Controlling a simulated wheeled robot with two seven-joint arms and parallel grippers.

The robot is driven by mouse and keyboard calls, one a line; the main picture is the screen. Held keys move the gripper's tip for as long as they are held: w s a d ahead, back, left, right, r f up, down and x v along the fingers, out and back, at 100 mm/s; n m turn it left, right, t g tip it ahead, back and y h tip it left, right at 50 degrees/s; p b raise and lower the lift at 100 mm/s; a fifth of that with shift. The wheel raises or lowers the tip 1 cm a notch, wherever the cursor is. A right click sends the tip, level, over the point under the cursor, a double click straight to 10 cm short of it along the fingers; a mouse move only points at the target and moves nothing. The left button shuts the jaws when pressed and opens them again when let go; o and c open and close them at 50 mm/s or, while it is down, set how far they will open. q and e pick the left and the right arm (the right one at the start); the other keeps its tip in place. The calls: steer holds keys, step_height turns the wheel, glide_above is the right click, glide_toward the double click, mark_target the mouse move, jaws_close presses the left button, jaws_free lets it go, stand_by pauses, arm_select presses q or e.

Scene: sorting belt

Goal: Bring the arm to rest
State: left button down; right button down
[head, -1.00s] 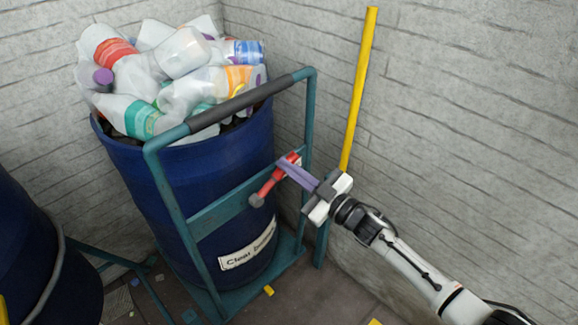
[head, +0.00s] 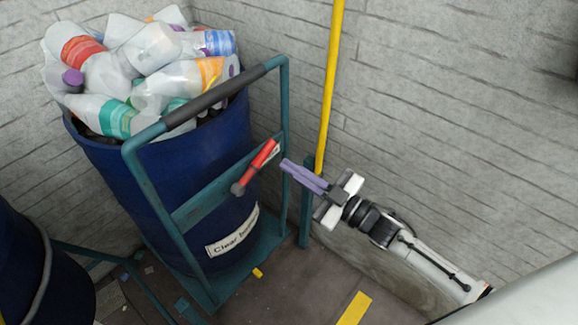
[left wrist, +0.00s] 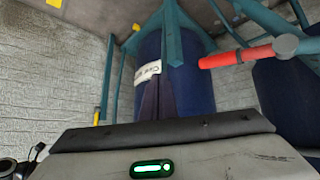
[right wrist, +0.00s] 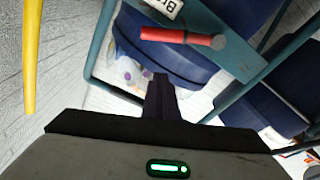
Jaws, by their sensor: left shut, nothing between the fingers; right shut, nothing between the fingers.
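My right gripper (head: 287,167) is shut and empty, with its purple fingers pointing at the red lever (head: 260,163) on the teal cart frame (head: 137,172). A small gap shows between fingertips and lever. In the right wrist view the right gripper's dark fingers (right wrist: 160,92) are together, and the red lever (right wrist: 178,36) lies beyond them. My left gripper is outside the head view. In the left wrist view its fingers (left wrist: 166,95) are closed with nothing between them, and the red lever (left wrist: 232,58) shows to the right.
A blue barrel (head: 150,205) full of plastic bottles (head: 150,48) stands on the cart. Another dark blue barrel (head: 30,265) is at the left edge. A yellow pole (head: 331,80) stands by the grey brick wall (head: 450,90). Floor near the yellow stripe (head: 354,309) is clear.

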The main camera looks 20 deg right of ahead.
stand_by(0.3)
steer(key=s+a+f+m+g+h, duration=0.2)
steer(key=s+f+m+g+h, duration=0.6)
steer(key=s+f, duration=1.2)
steer(key=s+m, duration=0.1)
steer(key=s, duration=0.3)
steer(key=shift+s+a+f, duration=0.15)
steer(key=shift+a+f, duration=0.05)
steer(key=shift+f, duration=0.05)
